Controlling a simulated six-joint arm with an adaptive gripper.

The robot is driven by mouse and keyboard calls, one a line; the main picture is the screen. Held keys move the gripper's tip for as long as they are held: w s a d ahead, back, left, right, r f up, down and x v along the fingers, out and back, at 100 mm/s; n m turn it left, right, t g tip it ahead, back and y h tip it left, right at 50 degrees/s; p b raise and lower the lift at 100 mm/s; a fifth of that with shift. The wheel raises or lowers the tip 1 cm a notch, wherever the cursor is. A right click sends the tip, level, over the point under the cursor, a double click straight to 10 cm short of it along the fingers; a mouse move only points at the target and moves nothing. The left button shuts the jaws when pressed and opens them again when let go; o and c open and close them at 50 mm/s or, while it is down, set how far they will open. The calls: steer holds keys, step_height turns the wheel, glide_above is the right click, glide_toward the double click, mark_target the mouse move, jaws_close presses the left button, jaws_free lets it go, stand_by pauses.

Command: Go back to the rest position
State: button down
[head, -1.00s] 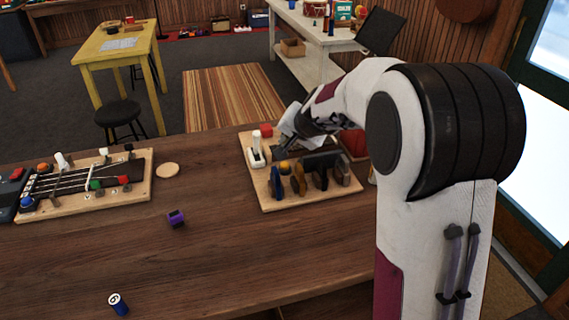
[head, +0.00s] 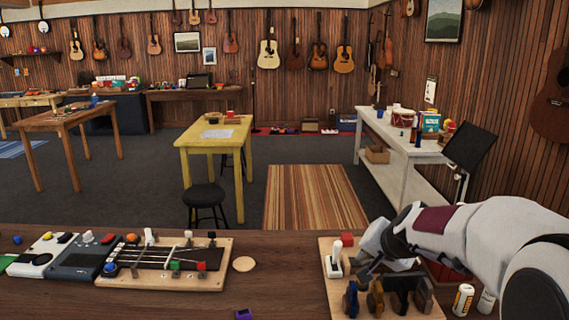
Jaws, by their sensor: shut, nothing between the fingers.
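My gripper (head: 364,269) is at the lower right of the head view, over the back part of a light wooden board (head: 330,292). It is shut with nothing held. It is close to the right of a white upright piece in a white base (head: 335,266) and in front of a red block (head: 347,239). Dark upright pieces (head: 400,292) stand in a row on the board in front of it. My white arm reaches in from the right and hides part of the board and the table behind it.
A board with strings and coloured knobs (head: 165,265) lies left on the brown table (head: 280,280), beside pedal-like boxes (head: 85,258). A round wooden disc (head: 244,264) and a purple piece (head: 243,313) lie in the middle. Cans (head: 463,299) stand right. The table between the boards is mostly clear.

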steer(key=s+a+r+n+g, duration=0.1)
steer(key=s+a+r+n, duration=0.1)
steer(key=s, duration=0.8)
steer(key=s+a+r+n+g, duration=0.1)
steer(key=s+a+r+n, duration=0.15)
steer(key=s, duration=0.75)
steer(key=s+d+f+n, duration=0.1)
steer(key=s+f, duration=0.1)
steer(key=s, duration=0.7)
steer(key=s+d+f+n+g+h, duration=0.1)
steer(key=s+f, duration=0.1)
steer(key=s, duration=0.7)
